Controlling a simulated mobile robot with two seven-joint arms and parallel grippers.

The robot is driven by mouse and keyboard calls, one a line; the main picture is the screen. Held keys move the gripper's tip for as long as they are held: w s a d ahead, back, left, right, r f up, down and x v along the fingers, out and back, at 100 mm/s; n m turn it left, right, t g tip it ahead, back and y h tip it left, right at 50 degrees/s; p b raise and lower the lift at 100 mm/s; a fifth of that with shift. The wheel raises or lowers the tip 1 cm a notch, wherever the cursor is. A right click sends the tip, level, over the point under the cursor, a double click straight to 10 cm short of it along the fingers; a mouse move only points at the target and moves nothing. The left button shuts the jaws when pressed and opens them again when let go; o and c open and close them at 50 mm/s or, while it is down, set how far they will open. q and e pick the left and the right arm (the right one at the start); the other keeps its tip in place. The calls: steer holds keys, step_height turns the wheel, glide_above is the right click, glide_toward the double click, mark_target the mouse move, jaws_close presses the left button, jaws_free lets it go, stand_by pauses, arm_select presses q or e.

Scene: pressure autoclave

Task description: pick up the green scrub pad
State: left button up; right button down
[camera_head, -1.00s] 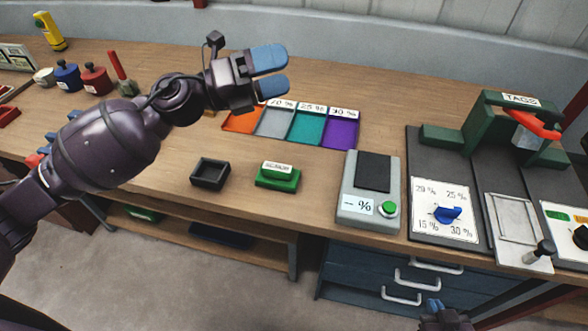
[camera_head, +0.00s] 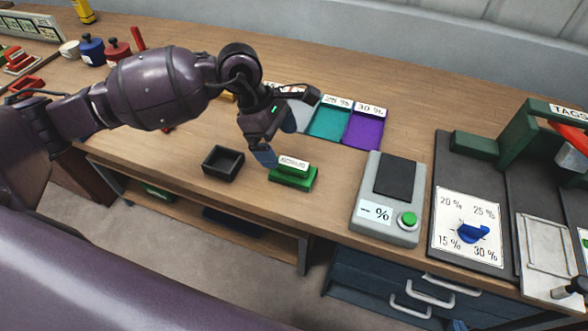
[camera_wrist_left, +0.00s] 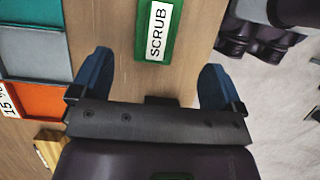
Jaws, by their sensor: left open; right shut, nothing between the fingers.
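The green scrub pad (camera_head: 292,178) is a small green block with a white label, lying on the wooden bench. In the left wrist view its label reads SCRUB (camera_wrist_left: 158,32), and its far end is cut off by the top edge. My left gripper (camera_head: 268,152) is open and empty, pointing down just beside the pad's left end. In the left wrist view the pad lies ahead of the gap between the blue fingers (camera_wrist_left: 157,85), not between them. My right gripper (camera_head: 442,326) barely shows at the bottom edge, shut and empty.
A black open box (camera_head: 222,162) sits left of the pad. A grey scale (camera_head: 388,205) with a green button stands to the right. The bench front edge is close in front.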

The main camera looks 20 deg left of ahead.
mark_target(293, 162)
arm_select(q)
steer(key=x, duration=0.8)
steer(key=shift+w+d+f, duration=0.15)
steer(key=shift+d+f, duration=0.15)
steer(key=shift+d, duration=0.1)
steer(key=c, duration=1.1)
step_height(293, 162, up, 20)
steer(key=shift+p, duration=0.45)
steer(key=shift+r, duration=0.1)
